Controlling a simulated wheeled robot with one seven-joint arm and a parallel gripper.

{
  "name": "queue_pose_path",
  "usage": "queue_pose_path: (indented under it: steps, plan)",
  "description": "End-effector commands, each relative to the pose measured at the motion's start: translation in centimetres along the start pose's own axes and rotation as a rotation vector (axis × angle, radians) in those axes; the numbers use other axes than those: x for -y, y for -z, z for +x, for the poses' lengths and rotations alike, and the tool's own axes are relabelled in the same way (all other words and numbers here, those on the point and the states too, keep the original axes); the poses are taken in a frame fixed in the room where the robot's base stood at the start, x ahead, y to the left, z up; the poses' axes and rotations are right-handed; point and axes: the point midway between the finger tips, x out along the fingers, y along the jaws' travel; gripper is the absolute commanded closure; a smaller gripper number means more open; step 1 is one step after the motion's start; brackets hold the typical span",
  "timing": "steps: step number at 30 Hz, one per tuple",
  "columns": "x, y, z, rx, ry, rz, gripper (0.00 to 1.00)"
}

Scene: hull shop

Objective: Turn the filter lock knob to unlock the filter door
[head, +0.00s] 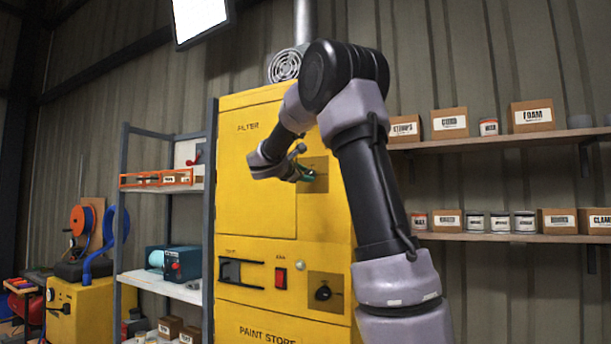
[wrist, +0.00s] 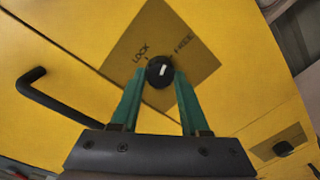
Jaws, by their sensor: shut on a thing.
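The filter lock knob (wrist: 160,71) is a round black knob with a white pointer mark, on a darker square plate (wrist: 187,50) on the yellow cabinet. The plate reads "LOCK" and a second word that I cannot read surely. My gripper (wrist: 160,85) has its two green fingers on either side of the knob, shut on it. In the head view my gripper (head: 309,174) is at the plate (head: 316,188), and the knob is mostly hidden there. The filter door (head: 256,170), marked "FILTER", is flush with the cabinet front. A black handle (wrist: 32,88) shows in the wrist view.
Lower on the cabinet are a black slot handle (head: 242,272), a red switch (head: 281,282) and another black knob (head: 323,293). A shelf rack (head: 123,200) stands to the left. Wall shelves (head: 500,138) with boxes and cans are to the right.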

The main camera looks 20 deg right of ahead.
Motion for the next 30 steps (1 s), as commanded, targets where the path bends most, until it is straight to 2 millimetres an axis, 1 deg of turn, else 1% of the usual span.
queue_pose_path:
  steps: [6, 15, 21, 30]
  plan:
    - [0.15, 0.05, 0.0, -0.01, 0.001, 0.186, 1.0]
    - [0.18, 0.03, 0.01, -0.017, 0.0, 0.37, 1.0]
    - [0.15, 0.1, -0.04, -0.021, -0.001, 0.432, 1.0]
    - [0.16, 0.11, -0.05, -0.023, -0.001, 0.458, 1.0]
